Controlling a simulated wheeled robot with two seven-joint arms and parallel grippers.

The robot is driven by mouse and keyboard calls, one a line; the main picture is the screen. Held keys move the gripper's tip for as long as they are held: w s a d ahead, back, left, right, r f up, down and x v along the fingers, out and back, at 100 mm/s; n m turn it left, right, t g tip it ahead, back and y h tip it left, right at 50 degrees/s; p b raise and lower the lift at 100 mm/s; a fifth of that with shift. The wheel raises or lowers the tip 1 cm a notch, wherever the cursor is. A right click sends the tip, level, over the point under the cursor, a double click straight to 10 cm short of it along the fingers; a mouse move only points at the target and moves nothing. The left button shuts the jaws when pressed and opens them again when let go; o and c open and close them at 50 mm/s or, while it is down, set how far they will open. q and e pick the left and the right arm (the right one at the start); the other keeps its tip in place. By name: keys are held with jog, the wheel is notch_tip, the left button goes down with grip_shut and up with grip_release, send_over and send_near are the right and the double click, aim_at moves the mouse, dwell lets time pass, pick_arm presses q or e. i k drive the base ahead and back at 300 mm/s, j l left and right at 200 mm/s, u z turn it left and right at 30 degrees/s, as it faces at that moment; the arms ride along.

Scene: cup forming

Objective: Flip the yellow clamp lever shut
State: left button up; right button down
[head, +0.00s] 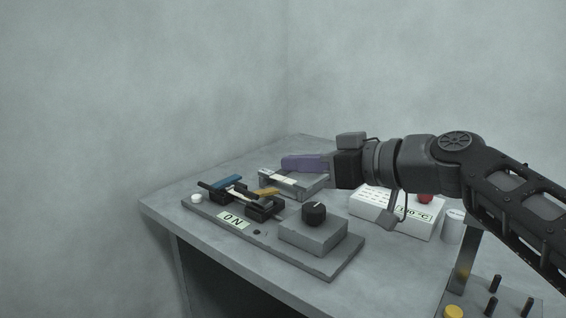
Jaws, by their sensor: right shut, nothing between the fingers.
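The yellow clamp lever (267,192) is small and lies low over a black clamp block (264,208) on a grey baseplate (335,268). From this distance I cannot tell whether it is fully down. My right gripper (284,163) has purple fingers and reaches in from the right. It is shut and empty, above and behind the yellow lever and apart from it in the picture. My left gripper is not in view.
A blue lever (228,182) sits left of the yellow one. A grey box with a black knob (314,211) is to the right. A grey fixture (312,187) lies below my gripper. A white control box (375,211) with a display stands right, beside a white cylinder (453,230).

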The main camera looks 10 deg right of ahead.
aim_at(261, 192)
jog(key=k+j, duration=0.2)
jog(key=k, duration=0.3)
jog(key=k+j, duration=0.2)
jog(key=k, duration=0.25)
